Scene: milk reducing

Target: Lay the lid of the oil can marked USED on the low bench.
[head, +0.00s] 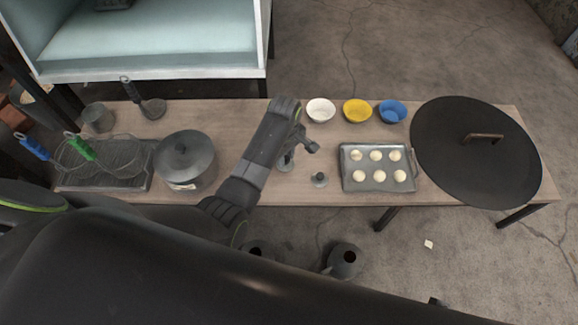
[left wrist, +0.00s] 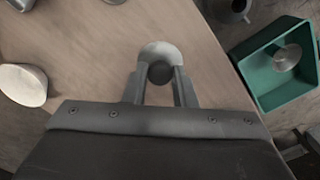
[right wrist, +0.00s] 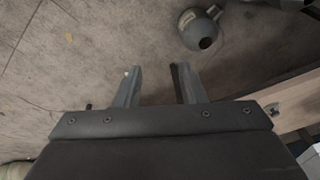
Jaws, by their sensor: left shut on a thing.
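My left gripper (head: 299,150) is shut on the dark knob of a small round lid (head: 287,163). The lid's pale rim also shows between the fingertips in the left wrist view (left wrist: 160,50). It is over the low bench (head: 270,190), close to its surface; I cannot tell whether it touches. No USED marking is readable. My right gripper (right wrist: 157,85) is open and empty above the floor, near a can (right wrist: 198,30).
On the bench are a lidded pot (head: 187,160), a rack (head: 105,172) with strainers, a dough tray (head: 378,187), three bowls including a yellow one (head: 357,110), and a big black lid (head: 450,150). A green crate (left wrist: 267,88) with a metal piece inside is beside the bench.

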